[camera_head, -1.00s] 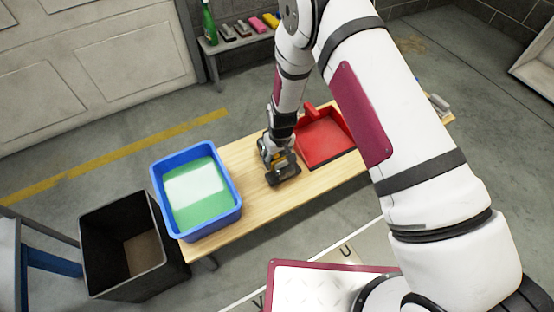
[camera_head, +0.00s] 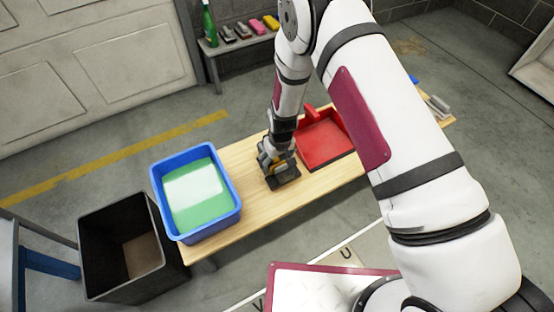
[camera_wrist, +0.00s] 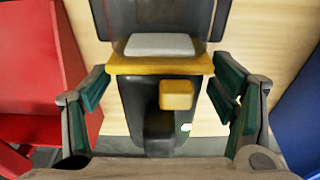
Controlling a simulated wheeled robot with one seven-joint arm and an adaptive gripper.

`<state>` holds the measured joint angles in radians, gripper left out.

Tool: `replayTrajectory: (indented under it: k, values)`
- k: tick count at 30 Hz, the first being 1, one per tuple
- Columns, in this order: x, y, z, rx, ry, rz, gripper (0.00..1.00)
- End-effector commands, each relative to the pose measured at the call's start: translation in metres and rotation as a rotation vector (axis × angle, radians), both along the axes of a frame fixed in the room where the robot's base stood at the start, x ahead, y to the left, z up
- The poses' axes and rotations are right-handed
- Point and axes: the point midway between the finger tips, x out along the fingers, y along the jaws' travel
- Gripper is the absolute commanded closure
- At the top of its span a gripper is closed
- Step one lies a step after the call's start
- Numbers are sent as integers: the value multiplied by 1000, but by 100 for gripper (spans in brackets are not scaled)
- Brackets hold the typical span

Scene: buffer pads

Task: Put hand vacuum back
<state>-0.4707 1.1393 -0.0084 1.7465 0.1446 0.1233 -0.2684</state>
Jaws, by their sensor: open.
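The hand vacuum (camera_head: 284,178), dark grey with a yellow band, stands on the wooden bench between the red dustpan and the blue tub. In the wrist view the vacuum (camera_wrist: 165,92) lies between my fingers, with its yellow collar, yellow button and dark handle showing. My gripper (camera_head: 276,158) is at the vacuum from above. In the wrist view its two green-padded fingers are spread, one on each side of the handle, with a gap on both sides. The gripper partly hides the vacuum in the head view.
A red dustpan (camera_head: 322,141) lies right of the vacuum. A blue tub (camera_head: 234,217) with green and white contents stands at the bench's left end, beside a black bin (camera_head: 88,235). A back shelf (camera_head: 238,43) holds a green bottle and several blocks. Bare bench (camera_head: 250,205) lies between tub and vacuum.

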Motion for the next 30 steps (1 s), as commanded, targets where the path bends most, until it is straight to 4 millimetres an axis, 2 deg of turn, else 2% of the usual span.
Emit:
replayTrajectory:
  k: [15,21,30]
  values:
    - [-10,-6,97,0,-2,-1,22]
    - [-13,-8,116,1,-1,0,22]
    - [-14,-8,120,0,0,0,22]
